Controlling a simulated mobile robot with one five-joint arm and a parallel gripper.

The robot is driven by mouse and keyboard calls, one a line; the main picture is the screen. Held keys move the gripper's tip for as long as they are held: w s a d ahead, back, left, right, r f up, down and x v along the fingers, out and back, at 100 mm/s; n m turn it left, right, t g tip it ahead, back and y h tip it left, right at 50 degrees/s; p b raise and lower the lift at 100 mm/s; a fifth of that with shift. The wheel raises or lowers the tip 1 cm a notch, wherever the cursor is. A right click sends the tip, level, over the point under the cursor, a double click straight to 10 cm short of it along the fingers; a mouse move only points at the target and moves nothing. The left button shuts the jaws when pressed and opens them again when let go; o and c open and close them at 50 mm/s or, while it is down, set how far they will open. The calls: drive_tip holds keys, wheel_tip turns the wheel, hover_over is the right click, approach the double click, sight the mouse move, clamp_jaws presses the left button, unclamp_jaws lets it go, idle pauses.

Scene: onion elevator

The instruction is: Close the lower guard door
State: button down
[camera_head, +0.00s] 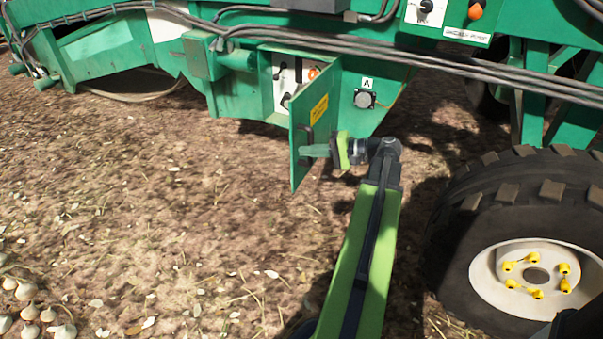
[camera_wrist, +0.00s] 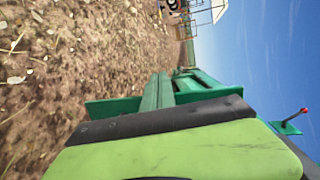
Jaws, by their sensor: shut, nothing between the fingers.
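The lower guard door (camera_head: 318,112) is a green panel with a yellow label and a dark handle. In the head view it stands open, swung out from the green machine. Behind it is an open recess with a white switch panel (camera_head: 285,78) and an orange knob. My gripper (camera_head: 304,151) is shut and empty, its green fingers pointing left across the lower part of the door by the handle. I cannot tell whether they touch it. In the wrist view my shut fingers (camera_wrist: 158,88) point ahead, with green surfaces on both sides that I cannot clearly identify.
A large tyre (camera_head: 510,220) stands on the right. Black hoses (camera_head: 420,58) run across the machine above the door. A round socket marked A (camera_head: 364,98) is right of the door. Onions (camera_head: 30,310) lie at lower left; the soil left of the door is clear.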

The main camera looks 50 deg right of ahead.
drive_tip(key=s+d+m+t+h+b, duration=0.2)
drive_tip(key=s+d+t+b, duration=0.1)
drive_tip(key=s+d, duration=0.5)
approach(293, 137)
drive_tip(key=x, duration=0.6)
drive_tip(key=shift+w+f+p, duration=0.1)
drive_tip(key=shift+w+p, duration=0.25)
drive_tip(key=shift+p, duration=0.05)
